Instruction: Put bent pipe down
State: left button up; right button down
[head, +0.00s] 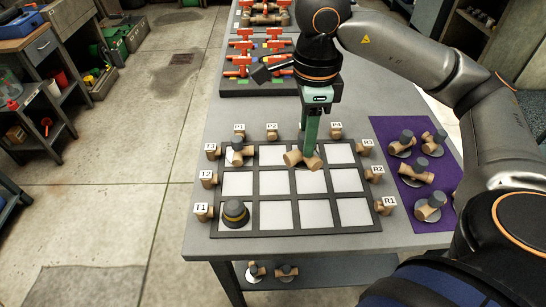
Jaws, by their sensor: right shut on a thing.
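My right gripper (308,150) points down over the far row of the grid board and is shut on a brown bent pipe (292,158). The pipe is over the far row, around the second and third cells from the left. I cannot tell whether it touches the board. The grid board (308,231) has a dark frame and white cells. Another pipe piece (236,157) is in its far-left cell. A grey round piece with a yellow band (235,211) sits in its near-left cell. My left gripper is not in view.
Brown pipe ends with white labels, such as T1 (203,211) and R1 (386,205), surround the board on three sides. A purple mat (443,178) at the right holds several pipe pieces. Orange items fill a dark rack (240,87) at the back. Most cells are empty.

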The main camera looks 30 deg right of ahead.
jog(key=m, duration=0.1)
jog(key=d+m, duration=0.1)
jog(key=m, duration=0.1)
jog(key=s+r+m, duration=0.1)
jog(key=m, duration=0.1)
jog(key=shift+d+r, duration=0.1)
jog(key=shift+d, duration=0.2)
jog(key=shift+d+m, duration=0.1)
jog(key=shift+m, duration=0.2)
jog(key=shift+w, duration=0.2)
jog(key=w+f, duration=0.3)
jog(key=w, duration=0.1)
jog(key=w+f, duration=0.3)
jog(key=w, duration=0.2)
jog(key=w+f, duration=0.3)
jog(key=w, duration=0.1)
jog(key=shift+w+a+f+p, duration=0.2)
jog(key=shift+w+f+p, duration=0.1)
jog(key=shift+f, duration=1.6)
